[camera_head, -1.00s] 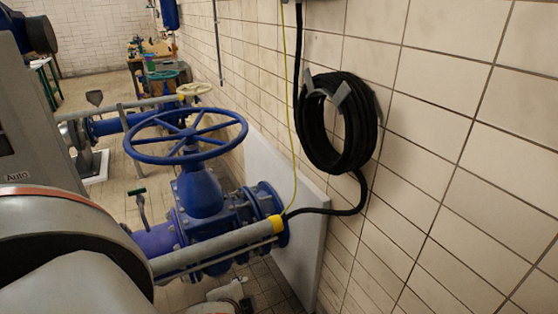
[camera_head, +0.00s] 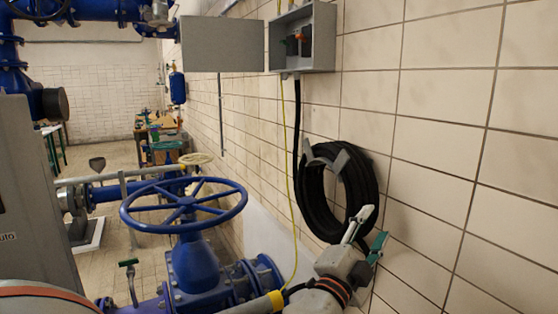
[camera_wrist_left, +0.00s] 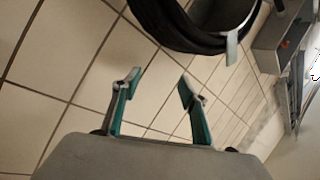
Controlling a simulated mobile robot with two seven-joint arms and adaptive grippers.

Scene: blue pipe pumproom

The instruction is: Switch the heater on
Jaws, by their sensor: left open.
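A grey wall box (camera_head: 303,40) hangs open at the top of the head view. Its grey door (camera_head: 222,44) is swung out to the left. Inside it are a small orange part (camera_head: 292,46) and a dark part; the switch position is too small to tell. My left gripper (camera_head: 376,222) is open and empty, below and right of the box, in front of the lower right of the coiled black hose. In the left wrist view its two fingers (camera_wrist_left: 159,78) are spread before bare tiles, and the box (camera_wrist_left: 270,44) shows at upper right. My right gripper is not in view.
The coiled black hose (camera_head: 316,196) hangs on the tiled wall below the box. A black cable (camera_head: 297,120) and a yellow-green wire run down from the box. A blue valve with a handwheel (camera_head: 190,203) stands to the left. The wall at right is bare.

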